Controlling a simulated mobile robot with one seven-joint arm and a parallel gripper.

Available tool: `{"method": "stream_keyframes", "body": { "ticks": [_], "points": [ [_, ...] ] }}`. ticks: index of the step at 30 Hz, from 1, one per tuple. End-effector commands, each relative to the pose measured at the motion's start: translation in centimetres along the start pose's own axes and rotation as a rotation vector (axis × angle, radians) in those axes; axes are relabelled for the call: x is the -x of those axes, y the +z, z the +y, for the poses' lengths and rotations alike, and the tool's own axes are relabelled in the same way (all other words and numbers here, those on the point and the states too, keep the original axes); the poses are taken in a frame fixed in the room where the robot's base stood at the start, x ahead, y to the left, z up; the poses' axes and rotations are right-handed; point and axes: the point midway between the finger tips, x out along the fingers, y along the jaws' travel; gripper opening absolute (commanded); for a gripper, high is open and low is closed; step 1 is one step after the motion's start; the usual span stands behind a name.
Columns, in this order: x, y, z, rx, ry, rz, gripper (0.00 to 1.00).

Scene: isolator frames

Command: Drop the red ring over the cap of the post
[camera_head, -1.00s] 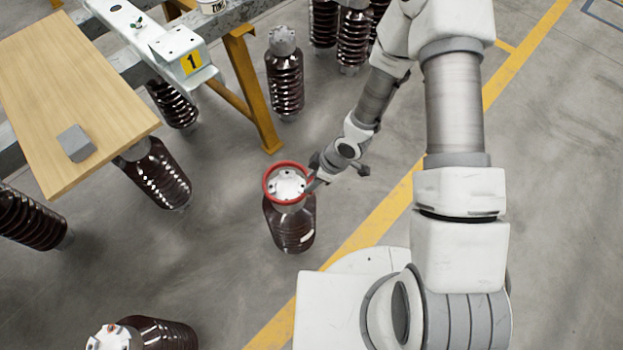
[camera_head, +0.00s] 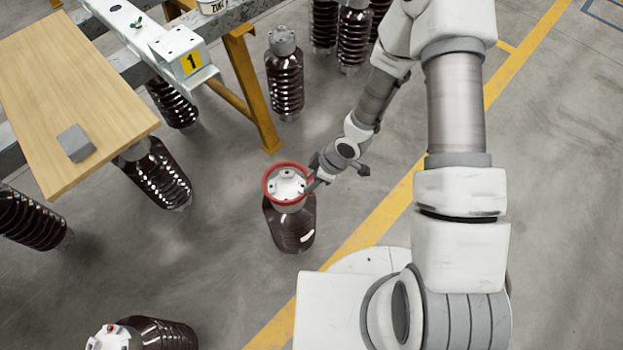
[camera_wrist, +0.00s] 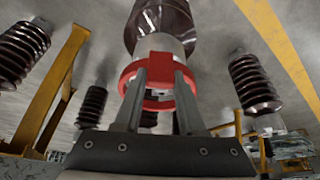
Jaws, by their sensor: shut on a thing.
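The red ring (camera_head: 267,193) shows around the outline of the pale cap (camera_head: 286,184) of the dark brown ribbed post (camera_head: 291,230), which stands upright on the floor. In the wrist view the red ring (camera_wrist: 130,72) lies at the cap's end, with the brown post (camera_wrist: 160,22) beyond it at the top.
A wooden board (camera_head: 75,95) with a grey block (camera_head: 75,143) is at the left, by a yellow-legged frame (camera_head: 252,90). Another brown post (camera_head: 285,80) stands behind, and one (camera_head: 160,333) is at the bottom left. Floor around the middle post is clear.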

Motion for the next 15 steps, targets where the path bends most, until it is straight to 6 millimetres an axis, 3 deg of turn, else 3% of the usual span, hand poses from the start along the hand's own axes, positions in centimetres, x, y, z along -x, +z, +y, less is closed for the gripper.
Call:
{"method": "stream_keyframes", "body": {
  "ticks": [15],
  "points": [
    [-1.3, 0.5, 0.0, 0.0, 0.0, 0.0, 0.0]
  ]
}}
